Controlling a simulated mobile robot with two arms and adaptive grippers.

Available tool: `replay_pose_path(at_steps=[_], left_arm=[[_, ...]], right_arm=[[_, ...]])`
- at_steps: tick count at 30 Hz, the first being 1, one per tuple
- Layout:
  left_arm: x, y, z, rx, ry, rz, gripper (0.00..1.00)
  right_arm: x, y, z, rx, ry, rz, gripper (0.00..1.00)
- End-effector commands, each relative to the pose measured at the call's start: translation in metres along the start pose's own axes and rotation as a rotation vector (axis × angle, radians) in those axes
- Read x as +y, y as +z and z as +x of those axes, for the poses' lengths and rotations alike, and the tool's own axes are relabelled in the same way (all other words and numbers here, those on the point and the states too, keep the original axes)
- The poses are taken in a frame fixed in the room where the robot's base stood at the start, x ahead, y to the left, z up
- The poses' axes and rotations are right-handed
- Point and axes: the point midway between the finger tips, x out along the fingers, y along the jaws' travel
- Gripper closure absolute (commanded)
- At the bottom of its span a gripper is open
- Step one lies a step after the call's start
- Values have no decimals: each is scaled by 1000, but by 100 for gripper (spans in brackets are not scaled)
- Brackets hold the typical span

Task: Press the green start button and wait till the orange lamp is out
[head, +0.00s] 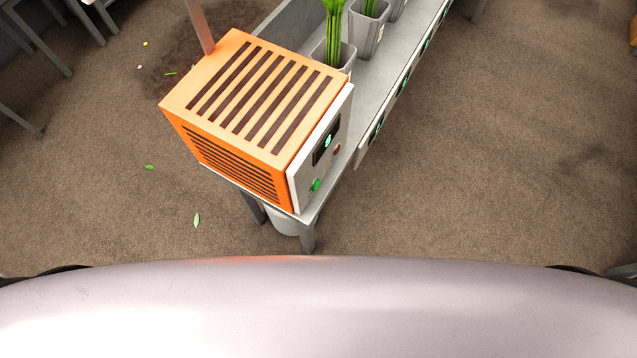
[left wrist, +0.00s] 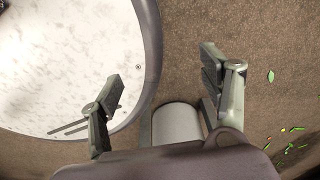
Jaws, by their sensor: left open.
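The orange slatted machine box (head: 250,95) stands on the near end of a grey bench in the head view. Its pale front panel faces right and bears a green button (head: 315,185) low down. A reddish round button (head: 337,148) and a dark display with a lit green spot (head: 327,141) sit above it. A post (head: 198,25) rises behind the box and leaves the top of the picture. No lamp shows, so I cannot tell whether it is lit. My left gripper (left wrist: 160,68) is open and empty above the floor, away from the button. My right gripper is not in view.
Grey pots (head: 368,28) with green stems stand on the long grey bench (head: 385,75) beyond the machine. A pale bin (head: 284,220) stands beneath the bench's near end. The brown floor to the right is clear. Leaves and petals lie scattered on the left.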

Motion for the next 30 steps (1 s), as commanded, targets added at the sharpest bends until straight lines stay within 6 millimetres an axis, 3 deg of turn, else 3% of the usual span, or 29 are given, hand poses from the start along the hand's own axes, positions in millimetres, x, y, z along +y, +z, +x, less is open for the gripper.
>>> replay_pose_path(at_steps=[6,19,30], left_arm=[[3,11,0,-17,3,1,47],[2,-4,0,6,3,3,75],[2,-3,0,4,3,3,100]], right_arm=[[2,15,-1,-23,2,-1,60],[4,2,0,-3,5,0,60],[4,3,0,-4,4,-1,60]])
